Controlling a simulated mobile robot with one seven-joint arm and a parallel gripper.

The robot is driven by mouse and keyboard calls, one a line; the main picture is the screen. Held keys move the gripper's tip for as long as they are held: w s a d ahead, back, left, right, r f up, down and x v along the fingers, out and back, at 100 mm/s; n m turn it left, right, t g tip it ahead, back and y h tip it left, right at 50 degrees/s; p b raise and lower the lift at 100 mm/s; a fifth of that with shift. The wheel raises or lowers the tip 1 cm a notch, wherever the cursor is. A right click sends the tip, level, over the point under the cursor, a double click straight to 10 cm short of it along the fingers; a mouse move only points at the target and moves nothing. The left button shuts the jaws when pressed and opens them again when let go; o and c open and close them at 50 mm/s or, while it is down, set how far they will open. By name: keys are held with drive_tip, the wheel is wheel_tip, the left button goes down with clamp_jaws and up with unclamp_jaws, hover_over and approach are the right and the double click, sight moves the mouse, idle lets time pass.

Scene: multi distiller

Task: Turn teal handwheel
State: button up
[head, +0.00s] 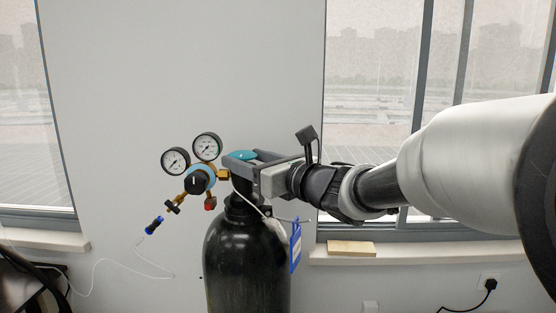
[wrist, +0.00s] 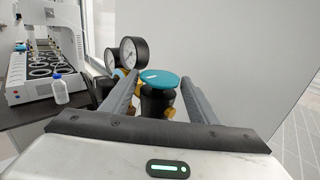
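The teal handwheel (head: 243,155) sits on top of the valve of a black gas cylinder (head: 247,262). In the wrist view the handwheel (wrist: 159,78) lies between the fingers, near their far ends, with its round top showing. My gripper (wrist: 159,82) is open, with one finger on each side of the handwheel and a narrow gap on both sides. In the head view my gripper (head: 240,160) reaches in from the right at valve height, and its near finger hides part of the wheel and valve.
A brass regulator with two gauges (head: 190,155) and a black knob (head: 195,184) sits left of the valve. A blue-edged tag (head: 296,245) hangs at the cylinder's right. A wooden block (head: 351,248) lies on the sill. The wrist view shows a bottle (wrist: 60,90) and lab machine (wrist: 45,70).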

drive_tip(key=c, duration=0.6)
drive_tip(key=shift+o, duration=0.2)
drive_tip(key=shift+w+d+f, duration=0.1)
